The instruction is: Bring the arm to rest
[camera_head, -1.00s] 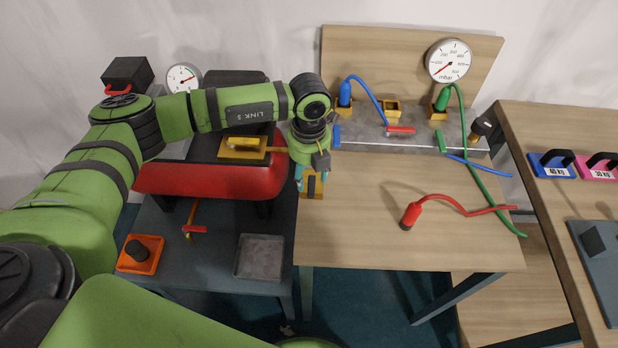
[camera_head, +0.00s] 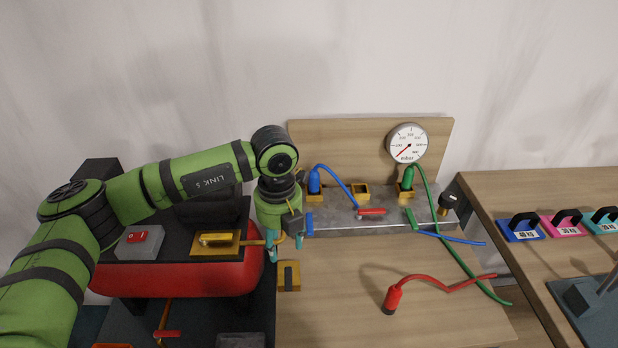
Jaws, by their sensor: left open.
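My left arm reaches in from the left over the red compressor tank (camera_head: 190,279). My left gripper (camera_head: 284,258) points down, open, above the left edge of the wooden workbench. No object shows between its teal fingertips. A yellow block with a dark slot (camera_head: 289,276) lies on the bench just below and beside the fingertips, apart from them as far as I can tell. A yellow valve part (camera_head: 216,243) sits on top of the tank, left of the gripper. My right gripper does not show.
A grey manifold (camera_head: 340,215) holds blue and green hose plugs, with a pressure gauge (camera_head: 407,144) behind. A red hose (camera_head: 393,297) lies on the open bench. A right-hand table carries labelled weights (camera_head: 521,228). A red switch (camera_head: 138,238) sits on the tank's left.

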